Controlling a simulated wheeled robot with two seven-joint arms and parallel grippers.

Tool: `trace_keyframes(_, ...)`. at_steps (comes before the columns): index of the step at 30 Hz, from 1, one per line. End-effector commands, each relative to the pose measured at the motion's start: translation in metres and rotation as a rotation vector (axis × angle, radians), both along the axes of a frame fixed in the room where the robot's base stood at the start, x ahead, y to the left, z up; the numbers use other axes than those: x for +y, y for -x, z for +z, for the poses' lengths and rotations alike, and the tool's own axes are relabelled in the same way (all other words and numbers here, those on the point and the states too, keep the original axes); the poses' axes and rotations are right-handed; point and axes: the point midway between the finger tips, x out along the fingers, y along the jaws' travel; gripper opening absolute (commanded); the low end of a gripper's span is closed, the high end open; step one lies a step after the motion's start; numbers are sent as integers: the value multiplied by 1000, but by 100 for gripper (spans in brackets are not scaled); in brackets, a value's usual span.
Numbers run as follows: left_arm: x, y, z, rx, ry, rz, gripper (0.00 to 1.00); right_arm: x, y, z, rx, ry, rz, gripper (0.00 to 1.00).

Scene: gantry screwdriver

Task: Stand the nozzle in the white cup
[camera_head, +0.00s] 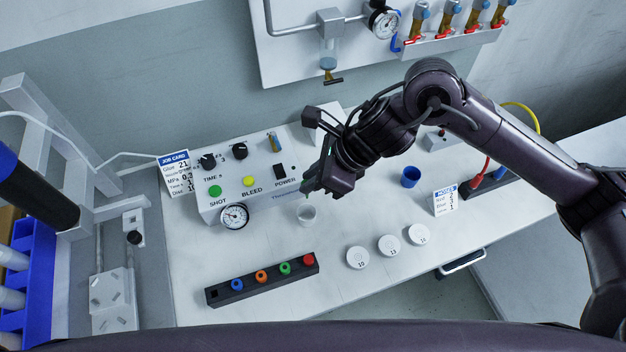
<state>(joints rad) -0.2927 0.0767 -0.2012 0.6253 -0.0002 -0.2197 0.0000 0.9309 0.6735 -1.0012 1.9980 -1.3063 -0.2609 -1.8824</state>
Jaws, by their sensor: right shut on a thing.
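The white cup (307,215) is small and pale and stands on the bench in front of the dispenser box. My right gripper (318,190) is just above and slightly right of it, pointing down. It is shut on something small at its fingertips. A little teal colour shows there, which looks like the nozzle (307,195), mostly hidden by the fingers. The nozzle's tip is too small to tell whether it is inside the cup or above it. My left gripper is not in view.
A black rack (262,281) with several coloured pieces lies in front. Three white discs (389,245) lie to its right. A blue cup (410,177) and a label card (446,201) stand further right. The dispenser box (243,172) with its gauge (234,216) is close behind the gripper.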

Motion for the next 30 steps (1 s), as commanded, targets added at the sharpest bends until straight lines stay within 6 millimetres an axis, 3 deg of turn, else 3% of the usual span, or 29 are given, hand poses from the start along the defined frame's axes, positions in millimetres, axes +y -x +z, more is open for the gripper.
trace_keyframes(10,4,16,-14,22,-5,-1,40,0,0,-19,0,2,0,0)
trace_keyframes(30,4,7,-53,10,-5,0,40,0,0,-72,-1,2,-1,0)
